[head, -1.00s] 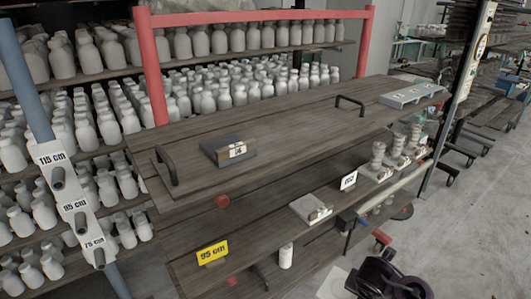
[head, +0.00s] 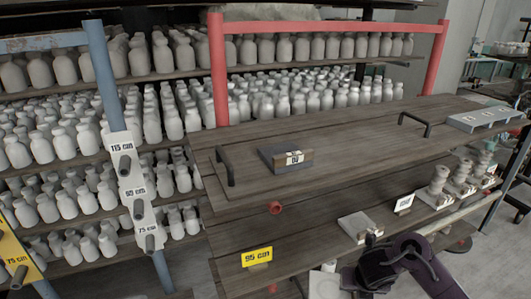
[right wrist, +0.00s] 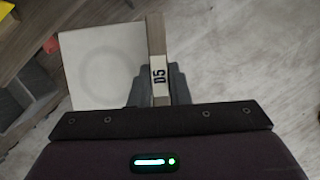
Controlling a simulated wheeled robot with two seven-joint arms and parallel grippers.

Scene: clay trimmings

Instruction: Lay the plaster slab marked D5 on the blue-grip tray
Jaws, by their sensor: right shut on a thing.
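The plaster slab marked D5 (right wrist: 100,62) is pale, with a faint ring on its face and its D5 label on the narrow edge. My right gripper (right wrist: 157,88) is shut on that labelled edge. In the head view the slab (head: 322,287) shows pale at the bottom, partly cut off, beside my dark right gripper (head: 350,279). A wooden tray (head: 350,150) with black handles lies on the upper shelf, with a dark labelled block (head: 286,159) near its left end. I see no clearly blue grip. My left gripper is not in view.
A lower shelf holds another pale slab (head: 357,227), a white card (head: 404,203), stacked pale pieces (head: 440,180) and a yellow 95 cm sign (head: 257,256). Red (head: 219,70) and blue (head: 104,75) posts stand by racks of bottles. The upper tray's middle is clear.

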